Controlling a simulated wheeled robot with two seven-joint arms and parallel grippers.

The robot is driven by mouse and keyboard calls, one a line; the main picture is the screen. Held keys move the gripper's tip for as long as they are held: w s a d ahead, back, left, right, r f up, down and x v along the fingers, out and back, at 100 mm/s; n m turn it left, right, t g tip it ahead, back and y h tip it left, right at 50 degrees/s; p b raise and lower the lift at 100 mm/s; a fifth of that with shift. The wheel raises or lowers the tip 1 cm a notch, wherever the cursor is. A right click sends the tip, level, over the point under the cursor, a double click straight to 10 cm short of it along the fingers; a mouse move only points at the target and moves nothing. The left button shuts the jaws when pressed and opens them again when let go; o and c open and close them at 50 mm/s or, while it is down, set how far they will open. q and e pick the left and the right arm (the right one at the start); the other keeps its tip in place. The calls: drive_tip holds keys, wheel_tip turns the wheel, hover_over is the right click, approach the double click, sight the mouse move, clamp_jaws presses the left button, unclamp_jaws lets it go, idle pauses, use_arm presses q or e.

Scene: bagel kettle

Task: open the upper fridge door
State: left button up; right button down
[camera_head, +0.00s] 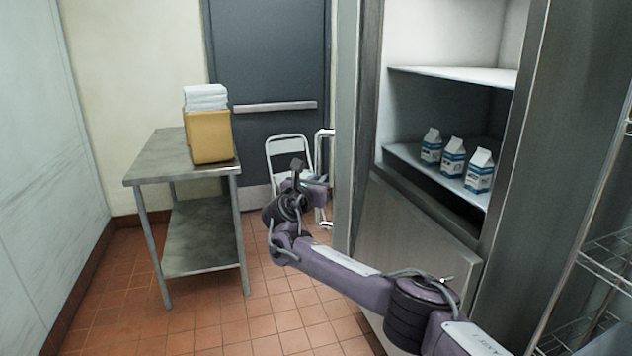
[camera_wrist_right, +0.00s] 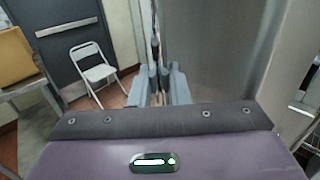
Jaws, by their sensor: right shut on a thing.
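The upper fridge door (camera_head: 346,90) stands swung open, seen nearly edge-on in the head view; its broad steel face shows in the wrist view (camera_wrist_right: 215,50). Its long metal handle (camera_head: 323,134) is on the side facing away from the fridge opening and also shows in the wrist view (camera_wrist_right: 155,25). My right gripper (camera_head: 319,187) is shut on the handle; its fingers show close around the bar in the wrist view (camera_wrist_right: 163,88). The door edge hides part of the gripper and handle. My left gripper is not in view.
Milk cartons (camera_head: 453,158) stand on a fridge shelf (camera_head: 405,157). The lower fridge door (camera_head: 410,235) looks closed. A steel table (camera_head: 155,160) with a yellow bin (camera_head: 210,137) stands left. A folding chair (camera_head: 289,146) stands by the dark door (camera_head: 265,60). A wire rack (camera_head: 610,250) is at right.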

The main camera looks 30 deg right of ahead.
drive_tip(key=shift+d+f, duration=0.1)
drive_tip(key=c, duration=1.5)
unclamp_jaws()
drive_tip(key=shift+o, duration=0.2)
drive_tip(key=b+v, duration=0.1)
drive_tip(key=v, duration=0.6)
drive_tip(key=shift+s+a, duration=0.25)
drive_tip(key=shift+a, duration=0.1)
